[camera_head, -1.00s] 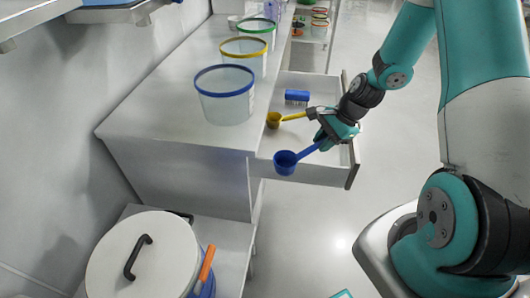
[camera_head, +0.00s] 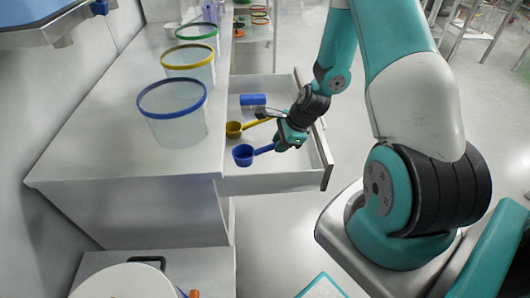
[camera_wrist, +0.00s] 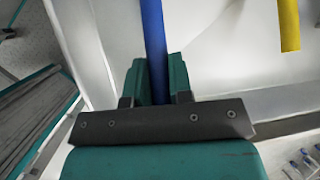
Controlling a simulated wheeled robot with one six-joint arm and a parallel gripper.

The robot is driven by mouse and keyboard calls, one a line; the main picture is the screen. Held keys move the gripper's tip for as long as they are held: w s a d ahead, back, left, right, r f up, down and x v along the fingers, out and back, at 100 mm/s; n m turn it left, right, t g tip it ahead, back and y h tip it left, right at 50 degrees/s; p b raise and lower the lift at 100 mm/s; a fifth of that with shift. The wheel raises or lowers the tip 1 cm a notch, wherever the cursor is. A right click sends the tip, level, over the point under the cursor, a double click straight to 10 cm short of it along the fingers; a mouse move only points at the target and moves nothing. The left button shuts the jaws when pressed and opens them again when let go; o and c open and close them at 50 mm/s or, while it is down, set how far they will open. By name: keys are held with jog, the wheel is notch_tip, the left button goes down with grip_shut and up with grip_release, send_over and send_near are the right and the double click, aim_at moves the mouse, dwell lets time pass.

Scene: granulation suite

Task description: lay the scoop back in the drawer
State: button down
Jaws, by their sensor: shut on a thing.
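The blue scoop (camera_head: 243,155) is in my gripper (camera_head: 281,143), over the near part of the open drawer (camera_head: 275,183). Its cup points left and its handle runs right into the jaws. In the wrist view the blue handle (camera_wrist: 152,40) stands between the two closed fingers (camera_wrist: 156,80). I cannot tell whether the cup touches the drawer floor. A yellow scoop (camera_head: 234,129) lies in the drawer just beyond; its handle (camera_wrist: 289,25) also shows in the wrist view. The far end of that handle is partly hidden by my gripper.
A blue block-like item (camera_head: 253,100) lies farther back in the drawer. Clear tubs with blue (camera_head: 175,117), yellow (camera_head: 188,65) and green rims stand on the counter (camera_head: 95,150) left of the drawer. A white lid (camera_head: 125,281) is at the lower left.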

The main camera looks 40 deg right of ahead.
aim_at(263, 150)
notch_tip(263, 150, down, 3)
jog(key=shift+f, duration=0.1)
jog(key=w+a, duration=0.2)
jog(key=w, duration=0.1)
jog(key=shift+a+f+p, duration=0.25)
jog(key=shift+f+p, duration=0.15)
jog(key=shift+w+f, duration=0.1)
jog(key=shift+f, duration=0.1)
jog(key=c, duration=1)
grip_release()
jog(key=shift+f, duration=0.1)
